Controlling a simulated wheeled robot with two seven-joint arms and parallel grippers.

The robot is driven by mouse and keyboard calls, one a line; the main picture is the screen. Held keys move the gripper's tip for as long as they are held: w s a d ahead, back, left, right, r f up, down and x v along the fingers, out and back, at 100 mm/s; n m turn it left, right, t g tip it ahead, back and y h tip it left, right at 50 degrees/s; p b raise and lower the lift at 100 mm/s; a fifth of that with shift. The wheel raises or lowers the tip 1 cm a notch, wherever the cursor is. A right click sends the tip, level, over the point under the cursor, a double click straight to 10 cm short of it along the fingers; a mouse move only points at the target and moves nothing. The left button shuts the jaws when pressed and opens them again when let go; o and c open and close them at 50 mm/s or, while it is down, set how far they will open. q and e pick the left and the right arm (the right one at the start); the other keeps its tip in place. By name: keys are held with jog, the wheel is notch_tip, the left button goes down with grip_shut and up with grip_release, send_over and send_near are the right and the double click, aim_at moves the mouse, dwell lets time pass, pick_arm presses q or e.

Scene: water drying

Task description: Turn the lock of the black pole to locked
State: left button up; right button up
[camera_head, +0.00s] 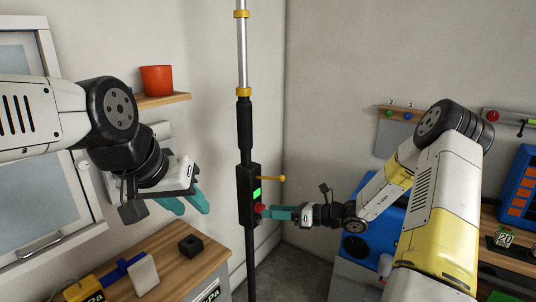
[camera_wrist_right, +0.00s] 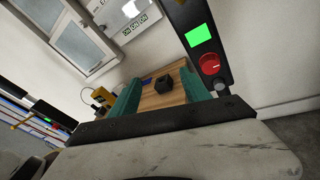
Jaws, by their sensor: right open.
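A black pole (camera_head: 245,130) stands upright in the middle of the head view. Its black box (camera_head: 244,195) carries a lit green panel (camera_head: 257,194), a yellow lever (camera_head: 270,178) sticking out to the right, and a red round knob (camera_head: 260,208). In the right wrist view the red knob (camera_wrist_right: 209,63), with a pale mark, lies outside the right-hand finger. My right gripper (camera_head: 268,213) is open beside the knob; contact cannot be told. It also shows in its wrist view (camera_wrist_right: 159,78), nothing held. My left gripper (camera_head: 195,211) is open and empty, left of the pole.
A wooden table (camera_head: 165,250) with a black block (camera_head: 191,245) stands at lower left. A window (camera_head: 65,225) and a shelf (camera_head: 165,99) with a red pot (camera_head: 157,80) are on the left wall. A blue box (camera_head: 370,250) is behind my right arm.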

jog(key=s+a+r+n+g+h, duration=0.1)
jog(key=s+r+n+g+h, duration=0.25)
jog(key=s+r+n, duration=0.45)
jog(key=s+d+r+n+t+h, duration=0.2)
jog(key=s+d+r+n+h, duration=0.2)
jog(key=s+n, duration=0.5)
jog(key=s+d+r+n+t+h, duration=0.2)
jog(key=s+d+r+n+h, duration=0.3)
jog(key=s+d+r+n, duration=0.3)
jog(key=shift+s+d+r+n, duration=0.15)
jog(key=shift+s+r+n, duration=0.45)
jog(key=shift+n, duration=0.3)
jog(key=shift+h, duration=0.25)
